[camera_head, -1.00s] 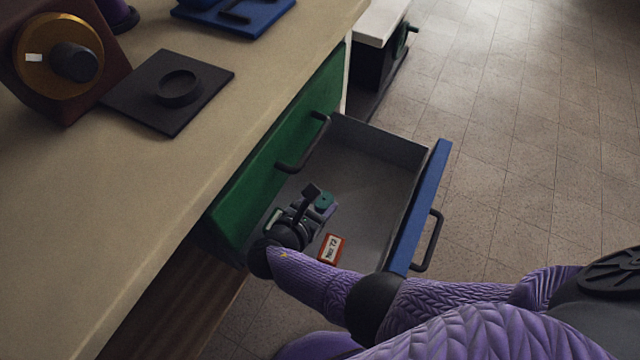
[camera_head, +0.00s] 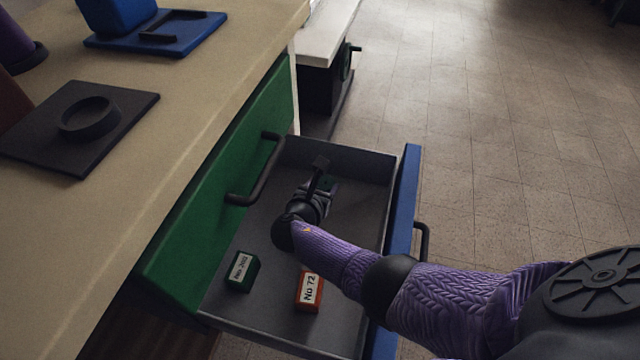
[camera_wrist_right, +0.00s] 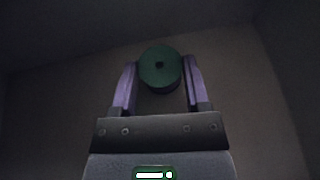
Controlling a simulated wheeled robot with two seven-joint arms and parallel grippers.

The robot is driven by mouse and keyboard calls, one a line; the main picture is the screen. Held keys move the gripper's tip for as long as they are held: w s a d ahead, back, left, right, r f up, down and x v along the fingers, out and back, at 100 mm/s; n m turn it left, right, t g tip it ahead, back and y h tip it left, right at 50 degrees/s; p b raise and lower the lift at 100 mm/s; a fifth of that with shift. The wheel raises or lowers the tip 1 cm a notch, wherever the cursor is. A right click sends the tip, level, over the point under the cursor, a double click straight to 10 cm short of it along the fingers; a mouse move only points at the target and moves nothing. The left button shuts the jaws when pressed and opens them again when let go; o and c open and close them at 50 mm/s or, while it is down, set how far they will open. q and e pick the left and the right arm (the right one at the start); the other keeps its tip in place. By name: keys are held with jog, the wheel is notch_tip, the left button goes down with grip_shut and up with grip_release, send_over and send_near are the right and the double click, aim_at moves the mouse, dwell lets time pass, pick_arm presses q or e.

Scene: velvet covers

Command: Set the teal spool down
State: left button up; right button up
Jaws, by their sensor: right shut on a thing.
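The teal spool (camera_wrist_right: 160,66) is between the two purple fingers of my right gripper (camera_wrist_right: 159,82) in the right wrist view, which is shut on it. In the head view, the right gripper (camera_head: 322,190) reaches down into the open drawer (camera_head: 360,163); only a small bit of the spool (camera_head: 327,183) shows there, the rest hidden by the gripper. Whether the spool touches the drawer floor cannot be told. My left gripper is not in view.
In the drawer's near part lie a green block labelled No 202 (camera_head: 241,271) and a red block labelled No 72 (camera_head: 309,292). A black plate with a ring (camera_head: 130,110) and a blue plate (camera_head: 205,25) lie on the counter (camera_head: 190,110). The drawer floor's far part looks clear.

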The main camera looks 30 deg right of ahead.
notch_tip(320, 180, down, 2)
jog(key=shift+r, duration=0.35)
jog(key=shift+f, duration=0.15)
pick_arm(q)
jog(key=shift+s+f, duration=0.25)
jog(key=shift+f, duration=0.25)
pick_arm(e)
jog(key=o, duration=1.2)
jog(key=shift+o, duration=0.2)
jog(key=shift+s+a+r+p, duration=0.35)
jog(key=shift+a+r+p, duration=0.2)
jog(key=shift+p, duration=0.05)
jog(key=shift+s+a+r+p, duration=0.3)
jog(key=shift+a+r+p, duration=0.2)
jog(key=shift+r+p, duration=0.1)
jog(key=p+v, duration=0.4)
jog(key=v, duration=0.4)
jog(key=shift+s+f, duration=0.15)
jog(key=shift+s+a, duration=0.2)
jog(key=shift+a, duration=0.15)
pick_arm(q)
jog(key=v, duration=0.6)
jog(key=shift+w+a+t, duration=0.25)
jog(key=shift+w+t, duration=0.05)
pick_arm(e)
jog(key=shift+s+a, duration=0.1)
